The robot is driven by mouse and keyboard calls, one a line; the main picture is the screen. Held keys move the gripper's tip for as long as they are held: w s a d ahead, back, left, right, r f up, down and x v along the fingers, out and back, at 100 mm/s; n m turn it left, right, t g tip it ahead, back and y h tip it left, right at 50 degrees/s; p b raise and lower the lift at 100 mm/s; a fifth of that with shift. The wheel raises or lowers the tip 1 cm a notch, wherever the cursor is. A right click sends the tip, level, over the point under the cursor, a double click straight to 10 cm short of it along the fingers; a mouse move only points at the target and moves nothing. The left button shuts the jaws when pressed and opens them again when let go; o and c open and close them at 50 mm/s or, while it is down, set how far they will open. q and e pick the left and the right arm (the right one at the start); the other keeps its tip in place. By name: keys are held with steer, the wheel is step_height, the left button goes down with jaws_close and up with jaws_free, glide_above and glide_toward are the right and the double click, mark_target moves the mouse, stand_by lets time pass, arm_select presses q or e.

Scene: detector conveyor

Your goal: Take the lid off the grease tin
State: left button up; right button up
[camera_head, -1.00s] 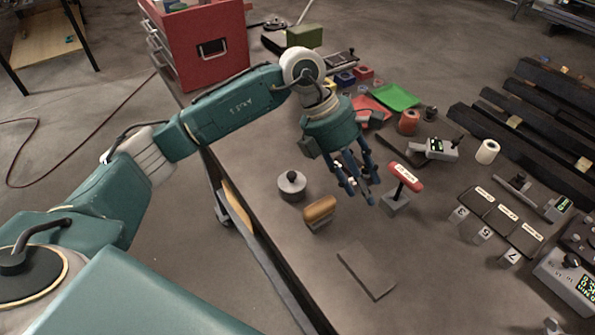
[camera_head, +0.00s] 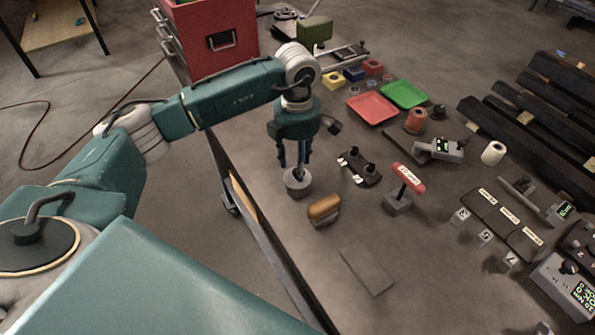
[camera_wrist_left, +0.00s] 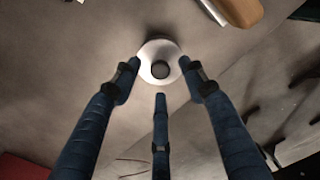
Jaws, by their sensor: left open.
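The grease tin (camera_head: 298,186) is a small round grey tin standing on the bench near its left edge. Its lid carries a dark round knob, and the lid (camera_wrist_left: 171,54) shows from above in the left wrist view, seated on the tin as far as I can see. My left gripper (camera_head: 298,165) points down right above the tin. Its fingers are spread and empty, and in the left wrist view the fingertips (camera_wrist_left: 160,82) stand around the near side of the lid with the knob between them. Whether a finger touches the lid is unclear. My right gripper is out of view.
A wooden-handled block (camera_head: 324,208) stands close to the tin's right. A red-handled tool (camera_head: 408,178) and a dark bracket with knobs (camera_head: 358,167) are further right. A flat grey plate (camera_head: 367,268) lies in front. A red drawer cabinet (camera_head: 222,40) stands behind.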

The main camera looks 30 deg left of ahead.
mark_target(296, 171)
arm_select(q)
steer(key=shift+s+a+f+p, duration=0.15)
steer(key=shift+f+p, duration=0.3)
steer(key=shift+f, duration=1.1)
steer(key=c, duration=1)
steer(key=shift+r, duration=0.1)
